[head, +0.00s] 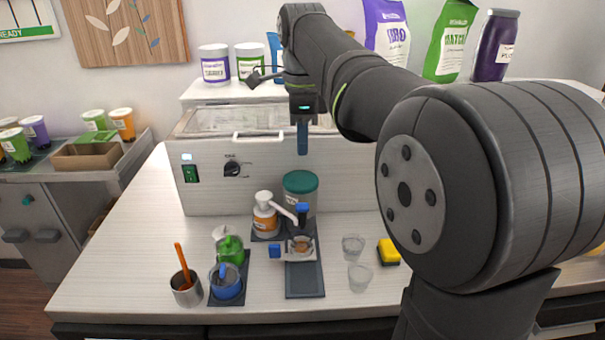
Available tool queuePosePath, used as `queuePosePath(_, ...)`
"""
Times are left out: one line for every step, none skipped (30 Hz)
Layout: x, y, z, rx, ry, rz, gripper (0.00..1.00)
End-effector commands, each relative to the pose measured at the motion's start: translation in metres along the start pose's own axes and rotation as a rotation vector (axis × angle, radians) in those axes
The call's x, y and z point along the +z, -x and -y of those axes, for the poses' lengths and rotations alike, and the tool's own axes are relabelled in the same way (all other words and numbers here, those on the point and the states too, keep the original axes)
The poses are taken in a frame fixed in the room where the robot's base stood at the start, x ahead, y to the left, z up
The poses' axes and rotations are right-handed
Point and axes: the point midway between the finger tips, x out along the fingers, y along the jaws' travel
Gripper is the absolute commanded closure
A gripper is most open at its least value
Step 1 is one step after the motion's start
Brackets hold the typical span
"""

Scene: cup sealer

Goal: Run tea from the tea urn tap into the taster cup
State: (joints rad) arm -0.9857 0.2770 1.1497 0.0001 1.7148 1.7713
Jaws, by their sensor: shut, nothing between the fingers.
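The tea urn, a grey canister with a teal lid (300,182), stands on the counter in front of the white machine. A tap with a blue top (302,208) shows at its front. Below the tap, a small cup with something tan in it (300,244), seemingly the taster cup, sits at the back of a dark tray (304,285). A pale piece with a blue block (275,251) is beside it. The cup's contents are too small to tell. My gripper (303,151) points down above the urn lid, apart from it, with blue fingers shut and empty.
Clear cups (353,246) and a yellow sponge (388,252) are at right. The counter's left part is clear.

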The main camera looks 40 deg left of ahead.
Motion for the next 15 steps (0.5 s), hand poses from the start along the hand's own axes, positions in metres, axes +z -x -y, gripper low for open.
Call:
queuePosePath(0.0,-0.006,-0.001,0.003,0.0,-0.001,1.0)
queuePosePath(0.0,-0.01,-0.001,0.003,0.0,-0.001,1.0)
queuePosePath(0.0,-0.017,-0.001,0.004,0.0,-0.001,1.0)
queuePosePath(0.0,-0.022,-0.001,0.004,0.0,-0.001,1.0)
queuePosePath(0.0,-0.028,-0.001,0.004,0.0,-0.001,1.0)
queuePosePath(0.0,-0.037,-0.001,0.004,0.0,-0.001,1.0)
queuePosePath(-0.001,-0.043,-0.001,0.005,0.0,-0.001,1.0)
queuePosePath(-0.001,-0.05,-0.001,0.004,0.0,-0.001,1.0)
queuePosePath(-0.001,-0.059,-0.001,0.005,0.0,-0.001,1.0)
queuePosePath(-0.001,-0.066,-0.001,0.004,0.0,-0.001,1.0)
queuePosePath(-0.001,-0.072,-0.001,0.005,0.0,-0.001,1.0)
queuePosePath(-0.001,-0.081,-0.001,0.004,0.0,-0.001,1.0)
queuePosePath(-0.001,-0.087,-0.001,0.005,0.0,-0.001,1.0)
queuePosePath(0.0,-0.092,-0.001,0.004,0.0,-0.001,1.0)
queuePosePath(-0.001,-0.1,-0.001,0.004,0.0,-0.001,1.0)
